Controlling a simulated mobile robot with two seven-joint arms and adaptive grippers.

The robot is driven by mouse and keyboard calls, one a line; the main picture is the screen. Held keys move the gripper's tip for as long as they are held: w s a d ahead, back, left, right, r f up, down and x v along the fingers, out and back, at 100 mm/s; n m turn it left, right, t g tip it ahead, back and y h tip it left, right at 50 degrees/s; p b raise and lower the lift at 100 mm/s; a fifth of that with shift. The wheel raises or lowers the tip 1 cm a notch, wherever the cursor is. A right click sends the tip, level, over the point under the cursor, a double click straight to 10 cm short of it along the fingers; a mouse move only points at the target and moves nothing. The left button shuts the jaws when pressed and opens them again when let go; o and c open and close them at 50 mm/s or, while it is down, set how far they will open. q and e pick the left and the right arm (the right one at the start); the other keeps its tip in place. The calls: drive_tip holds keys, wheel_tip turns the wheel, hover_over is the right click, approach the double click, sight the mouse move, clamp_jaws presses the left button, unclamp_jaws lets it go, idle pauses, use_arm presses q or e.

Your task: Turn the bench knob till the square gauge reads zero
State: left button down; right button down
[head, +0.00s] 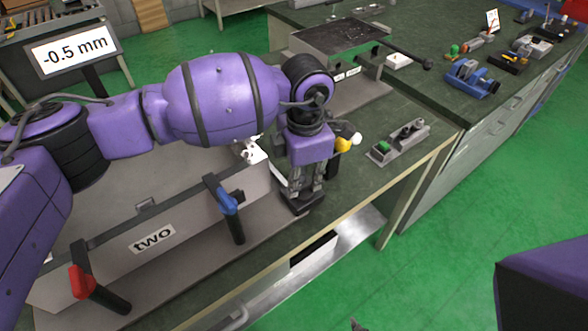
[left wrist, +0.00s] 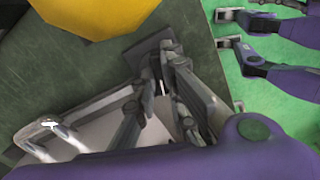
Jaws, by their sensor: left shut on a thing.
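The gauge display (head: 74,52) at the upper left of the head view reads -0.5 mm. My left gripper (head: 303,196) points down at the front edge of the bench, beside the box marked "two". It is shut on the bench knob, which its fingers hide almost fully. In the left wrist view its dark fingers (left wrist: 160,80) are close together over the green bench top. My right gripper (left wrist: 226,30) shows at the upper right of the left wrist view, over the green floor, with its fingers apart and nothing between them.
A yellow ball-like part (head: 343,145) is just right of my left gripper. A switch box (head: 399,141) stands further right.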

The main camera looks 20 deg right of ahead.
sight(303, 184)
use_arm(q)
drive_tip(key=c, duration=1.8)
unclamp_jaws()
wheel_tip(303, 184, up, 12)
